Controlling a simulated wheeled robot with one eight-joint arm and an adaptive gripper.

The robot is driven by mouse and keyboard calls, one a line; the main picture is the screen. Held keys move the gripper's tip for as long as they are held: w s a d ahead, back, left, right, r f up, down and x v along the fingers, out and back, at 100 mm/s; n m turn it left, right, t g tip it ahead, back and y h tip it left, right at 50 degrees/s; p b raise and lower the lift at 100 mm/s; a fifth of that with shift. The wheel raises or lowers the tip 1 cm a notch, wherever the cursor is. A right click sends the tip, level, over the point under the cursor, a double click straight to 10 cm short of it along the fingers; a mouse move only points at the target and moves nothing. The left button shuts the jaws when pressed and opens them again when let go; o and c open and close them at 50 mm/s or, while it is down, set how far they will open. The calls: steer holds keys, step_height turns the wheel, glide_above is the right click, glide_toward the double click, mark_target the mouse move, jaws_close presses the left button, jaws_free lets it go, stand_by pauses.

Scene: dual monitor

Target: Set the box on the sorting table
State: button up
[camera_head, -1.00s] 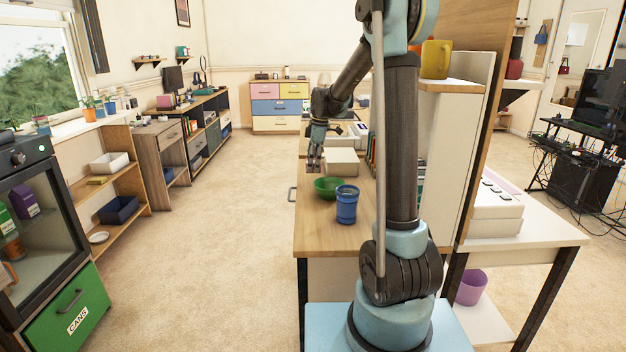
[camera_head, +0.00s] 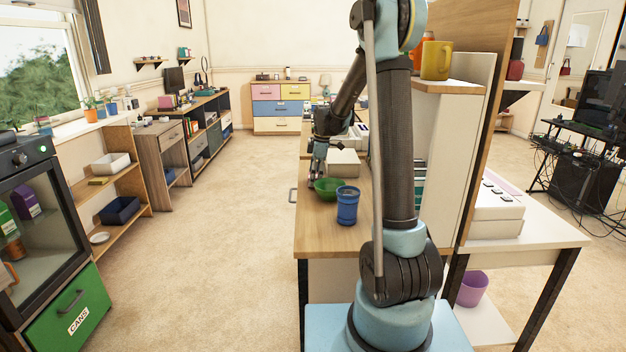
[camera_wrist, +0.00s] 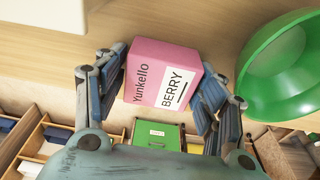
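The box is a pink carton (camera_wrist: 163,73) printed "Yunkello BERRY", seen in the wrist view over the wooden tabletop. My gripper (camera_wrist: 163,85) has one finger on each side of it. A narrow gap shows at the left finger, and the right finger is very close to or touching the carton's side. In the head view my gripper (camera_head: 319,172) is low over the wooden table (camera_head: 325,240), behind the green bowl. The pink carton cannot be made out there. I cannot tell which surface is the sorting table.
The green bowl (camera_head: 328,189) sits close to my gripper and shows at the right in the wrist view (camera_wrist: 285,70). A blue cup (camera_head: 347,205) stands in front of it. A white box (camera_head: 343,163) is just beyond. Shelves line the left wall, with open carpet between.

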steer(key=shift+r, duration=0.1)
stand_by(0.3)
step_height(320, 180, up, 12)
steer(key=d, duration=0.1)
steer(key=shift+d, duration=0.4)
